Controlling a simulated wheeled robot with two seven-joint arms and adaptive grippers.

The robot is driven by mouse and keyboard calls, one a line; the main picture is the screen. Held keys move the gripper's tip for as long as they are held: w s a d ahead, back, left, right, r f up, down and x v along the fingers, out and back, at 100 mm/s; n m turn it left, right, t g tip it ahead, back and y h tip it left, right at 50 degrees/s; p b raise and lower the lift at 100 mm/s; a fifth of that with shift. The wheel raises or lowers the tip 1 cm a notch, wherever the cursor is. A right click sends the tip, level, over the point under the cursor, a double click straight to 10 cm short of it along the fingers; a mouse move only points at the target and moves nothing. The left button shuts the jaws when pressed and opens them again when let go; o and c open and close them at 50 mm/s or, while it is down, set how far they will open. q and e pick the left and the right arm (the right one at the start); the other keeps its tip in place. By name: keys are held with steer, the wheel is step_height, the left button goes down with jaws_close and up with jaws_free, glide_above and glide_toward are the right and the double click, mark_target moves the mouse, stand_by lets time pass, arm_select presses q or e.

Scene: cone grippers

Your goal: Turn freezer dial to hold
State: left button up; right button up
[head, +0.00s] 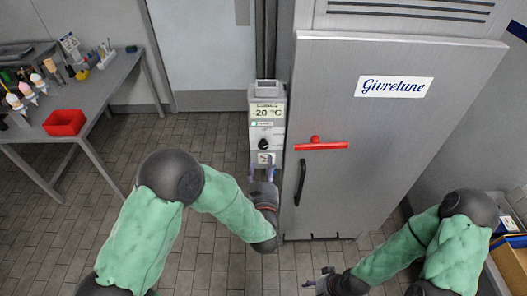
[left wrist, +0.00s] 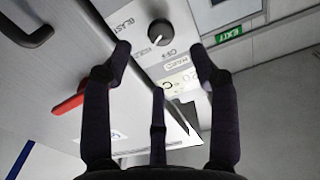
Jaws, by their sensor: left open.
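The freezer dial (head: 263,144) is a round black knob on the light grey control box (head: 282,110), below the display reading -20 °C (head: 267,112). The dial also shows in the left wrist view (left wrist: 159,31), with a white pointer mark toward the lower left there. "BLAST" is printed to its left; other lettering near it is too small to read surely. My left gripper (head: 263,168) is open and empty just below the dial; its fingertips (left wrist: 160,49) spread either side of the dial, apart from it. My right gripper (head: 318,284) is low at the bottom, its opening unclear.
The freezer door (head: 375,140) stands right of the box, with a red bar (head: 321,146) and a black handle (head: 300,182). A grey table (head: 100,85) with a red bin (head: 64,122) is at the left. The tiled floor between is clear.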

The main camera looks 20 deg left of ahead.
mark_target(263, 148)
arm_select(q)
steer(key=x, duration=0.9)
steer(key=shift+w, duration=0.1)
steer(key=shift+f, duration=0.1)
steer(key=c, duration=1.1)
